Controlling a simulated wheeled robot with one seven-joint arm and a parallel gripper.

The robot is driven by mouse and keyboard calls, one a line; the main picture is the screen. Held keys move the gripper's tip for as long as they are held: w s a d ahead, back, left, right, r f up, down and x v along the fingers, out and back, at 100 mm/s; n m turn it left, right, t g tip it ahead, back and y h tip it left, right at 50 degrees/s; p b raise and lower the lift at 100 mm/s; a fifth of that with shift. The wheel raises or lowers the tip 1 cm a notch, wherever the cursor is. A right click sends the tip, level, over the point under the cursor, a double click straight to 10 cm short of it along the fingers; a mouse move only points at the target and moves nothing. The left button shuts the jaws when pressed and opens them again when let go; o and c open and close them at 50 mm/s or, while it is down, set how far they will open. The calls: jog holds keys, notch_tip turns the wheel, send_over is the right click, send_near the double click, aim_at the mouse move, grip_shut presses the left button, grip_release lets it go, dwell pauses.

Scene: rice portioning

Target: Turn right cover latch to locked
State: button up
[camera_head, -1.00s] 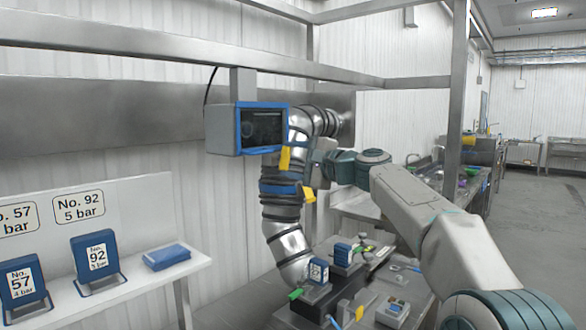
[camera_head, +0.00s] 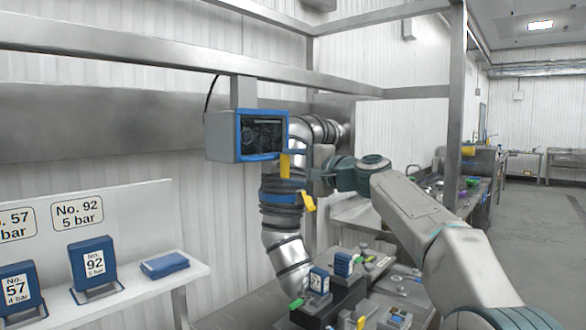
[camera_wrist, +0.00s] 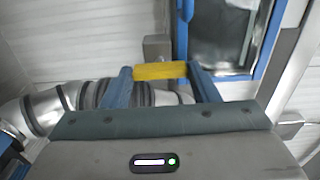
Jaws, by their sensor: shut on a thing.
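A yellow latch handle (camera_wrist: 160,71) lies between the two blue fingers of my gripper (camera_wrist: 162,80) in the wrist view, and the gripper is shut on it. In the head view a yellow handle (camera_head: 285,166) hangs upright just below the blue-framed screen, with my gripper (camera_head: 294,170) beside it. A second yellow handle (camera_head: 308,202) sticks out lower down, at the blue band (camera_head: 283,197) on the pipe. The lock marks of the latch are not readable.
The blue-framed screen (camera_head: 262,136) hangs close above my gripper. The ribbed metal pipe (camera_head: 287,250) runs down behind it. A bench (camera_head: 350,297) with blue number blocks stands below. A white shelf (camera_head: 140,285) with number 57 and 92 blocks is at the left.

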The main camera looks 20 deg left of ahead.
jog(key=o, duration=1)
jog(key=b+v, duration=0.5)
jog(key=v, duration=0.8)
jog(key=shift+s+d+f, duration=0.1)
jog(key=shift+s+d, duration=0.1)
jog(key=shift+d, duration=0.15)
jog(key=s+d+f+h+p, duration=0.1)
jog(key=s+d+f+h, duration=0.2)
jog(key=f, duration=0.3)
jog(key=s+d+f+n+h+p, duration=0.1)
jog(key=s+d+f+h, duration=0.15)
jog(key=f, duration=0.35)
jog(key=s+d+f+h+p, duration=0.2)
jog(key=s+d+f+h, duration=0.1)
jog(key=f, duration=0.3)
jog(key=s+d+f+n+g+h+p, duration=0.1)
jog(key=s+d+f+h, duration=0.1)
jog(key=s+d+f, duration=0.4)
jog(key=s+d+f+n+g+h+p, duration=0.1)
jog(key=s+d+f+h, duration=0.2)
jog(key=s+d+f, duration=0.3)
jog(key=s+d+f+n+g+h+p, duration=0.1)
jog(key=s+d+f+g+h, duration=0.1)
jog(key=s+d+f, duration=0.4)
jog(key=shift+s+f+h, duration=0.2)
jog(key=shift+s+h, duration=0.35)
jog(key=shift+s, duration=1.45)
